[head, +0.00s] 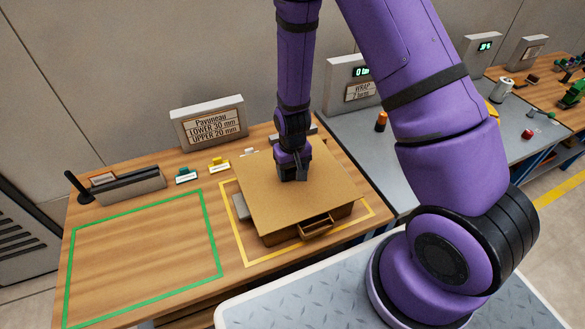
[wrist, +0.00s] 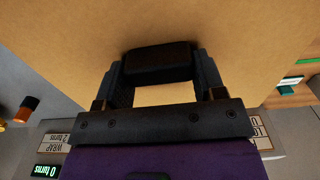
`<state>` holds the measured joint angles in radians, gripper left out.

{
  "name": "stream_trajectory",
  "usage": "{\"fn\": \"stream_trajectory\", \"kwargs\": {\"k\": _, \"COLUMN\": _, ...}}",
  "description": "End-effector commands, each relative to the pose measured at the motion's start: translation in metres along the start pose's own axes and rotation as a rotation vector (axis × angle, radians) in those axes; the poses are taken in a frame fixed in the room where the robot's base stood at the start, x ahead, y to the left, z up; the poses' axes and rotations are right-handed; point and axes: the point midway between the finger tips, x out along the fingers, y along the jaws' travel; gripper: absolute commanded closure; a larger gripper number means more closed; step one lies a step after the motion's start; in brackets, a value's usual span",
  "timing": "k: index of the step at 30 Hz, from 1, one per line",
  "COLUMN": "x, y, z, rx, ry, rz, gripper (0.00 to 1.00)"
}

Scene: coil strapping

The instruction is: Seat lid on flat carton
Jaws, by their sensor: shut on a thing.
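The lid (head: 270,190) is a flat tan cardboard panel, and it also fills the upper part of the wrist view (wrist: 230,40). It lies over the flat carton (head: 285,238), whose brown side shows below the lid's front edge. Whether the lid is fully down on the carton I cannot tell. In the wrist view my gripper (wrist: 160,65) is shut on a dark block-like grip on the lid. The carton's far sides are hidden under the lid.
The carton stands within a yellow outline (head: 240,248) on the wooden table. A green outline (head: 218,250) to its left encloses bare wood. A grey block (head: 240,207) sits at the carton's left side. A sign (head: 208,122) and small labelled items line the table's back.

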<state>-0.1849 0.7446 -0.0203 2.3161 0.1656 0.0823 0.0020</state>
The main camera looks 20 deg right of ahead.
Motion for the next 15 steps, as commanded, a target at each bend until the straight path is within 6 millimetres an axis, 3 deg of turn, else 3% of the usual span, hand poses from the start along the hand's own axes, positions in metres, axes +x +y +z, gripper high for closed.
{"fn": "stream_trajectory", "kwargs": {"k": 15, "x": 0.0044, "y": 0.0001, "z": 0.0002, "rx": 0.000, "ry": -0.001, "rz": 0.000, "gripper": 0.60}}
